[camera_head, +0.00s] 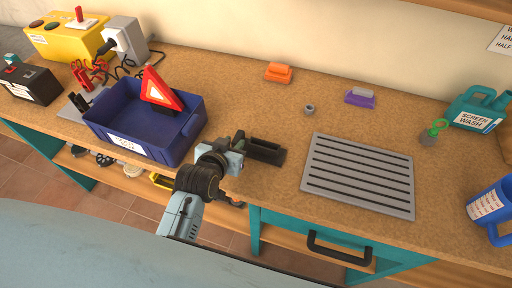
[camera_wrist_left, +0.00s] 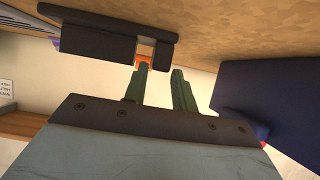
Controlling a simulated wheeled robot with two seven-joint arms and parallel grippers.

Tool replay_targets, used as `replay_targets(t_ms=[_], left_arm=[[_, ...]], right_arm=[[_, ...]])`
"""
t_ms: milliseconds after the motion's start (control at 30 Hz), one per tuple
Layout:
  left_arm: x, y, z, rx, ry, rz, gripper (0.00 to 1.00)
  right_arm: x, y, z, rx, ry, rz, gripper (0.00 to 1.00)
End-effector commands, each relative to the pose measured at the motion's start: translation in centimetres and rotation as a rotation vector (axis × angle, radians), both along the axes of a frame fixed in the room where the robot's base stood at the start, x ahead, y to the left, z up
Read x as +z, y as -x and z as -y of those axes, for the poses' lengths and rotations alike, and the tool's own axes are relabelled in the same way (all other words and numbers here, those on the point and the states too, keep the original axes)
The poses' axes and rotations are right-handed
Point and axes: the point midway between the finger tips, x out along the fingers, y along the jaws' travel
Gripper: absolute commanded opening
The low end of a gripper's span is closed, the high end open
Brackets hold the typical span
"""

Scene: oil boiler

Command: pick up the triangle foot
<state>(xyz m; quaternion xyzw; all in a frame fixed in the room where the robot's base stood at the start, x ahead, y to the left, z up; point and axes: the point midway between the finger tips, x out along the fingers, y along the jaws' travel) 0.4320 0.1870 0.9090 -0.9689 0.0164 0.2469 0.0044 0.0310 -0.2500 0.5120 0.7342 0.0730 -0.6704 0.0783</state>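The triangle foot looks to be the black block (camera_head: 266,151) on the workbench, right of the blue bin. In the left wrist view the black foot (camera_wrist_left: 95,38) fills the upper left, just beyond the fingertips. My left gripper (camera_head: 238,150) is at the foot's left end in the head view. In the left wrist view its two fingers (camera_wrist_left: 158,85) stand apart with a gap between them, open and empty. I cannot tell whether they touch the foot. A red and white warning triangle (camera_head: 161,91) stands in the blue bin. My right gripper is not in view.
The blue bin (camera_head: 125,128) stands close left of my left gripper. A grey slotted grate (camera_head: 358,176) lies to the right. An orange block (camera_head: 278,72), a grey nut (camera_head: 309,110) and a purple block (camera_head: 360,97) sit behind. A teal bottle (camera_head: 478,108) stands far right.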

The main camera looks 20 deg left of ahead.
Motion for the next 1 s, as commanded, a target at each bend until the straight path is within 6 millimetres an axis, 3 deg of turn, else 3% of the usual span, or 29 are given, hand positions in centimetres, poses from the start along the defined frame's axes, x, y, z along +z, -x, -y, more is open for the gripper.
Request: replay_targets(t_ms=[200, 533, 767, 1000], left_arm=[[-1.4, -3.0, 0.2, -0.001, 0.0, 0.0, 0.27], [-1.8, -3.6, 0.2, 0.0, 0.0, 0.0, 0.27], [-1.8, -3.6, 0.2, 0.0, 0.001, -0.001, 0.0], [-1.7, -3.6, 0.2, 0.0, 0.001, 0.001, 0.0]], right_arm=[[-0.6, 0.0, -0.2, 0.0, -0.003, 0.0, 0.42], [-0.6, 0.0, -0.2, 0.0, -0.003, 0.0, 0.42], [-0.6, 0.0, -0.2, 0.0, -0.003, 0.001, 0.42], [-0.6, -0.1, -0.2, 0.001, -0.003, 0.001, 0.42]])
